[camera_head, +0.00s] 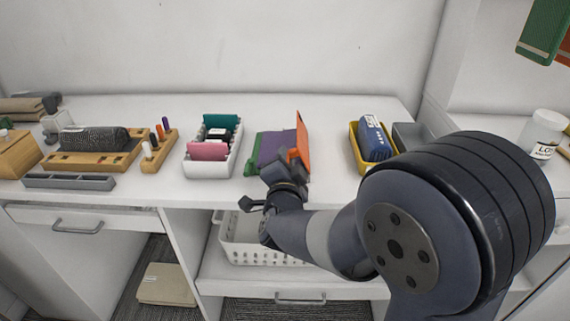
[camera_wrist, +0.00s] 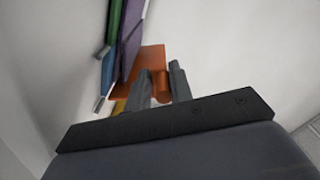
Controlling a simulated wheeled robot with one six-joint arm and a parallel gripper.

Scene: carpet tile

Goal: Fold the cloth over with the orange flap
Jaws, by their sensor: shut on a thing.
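The cloth (camera_head: 274,147) lies on the white worktop, purple with a green strip along its left side. Its orange flap (camera_head: 302,130) stands up steeply at the cloth's right side. My gripper (camera_head: 292,160) is at the near end of the flap and shut on it. In the wrist view, the flap (camera_wrist: 152,60) runs between the two fingers of my gripper (camera_wrist: 161,70). The cloth's purple part (camera_wrist: 130,42) shows to the upper left there. My gripper hides the near right corner of the cloth in the head view.
A white bin with folded cloths (camera_head: 190,172) stands left of the cloth, and a yellow bin with a blue roll (camera_head: 353,150) stands right. A wooden tray with a grey roll (camera_head: 70,160) is farther left. Bare worktop lies behind the cloth.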

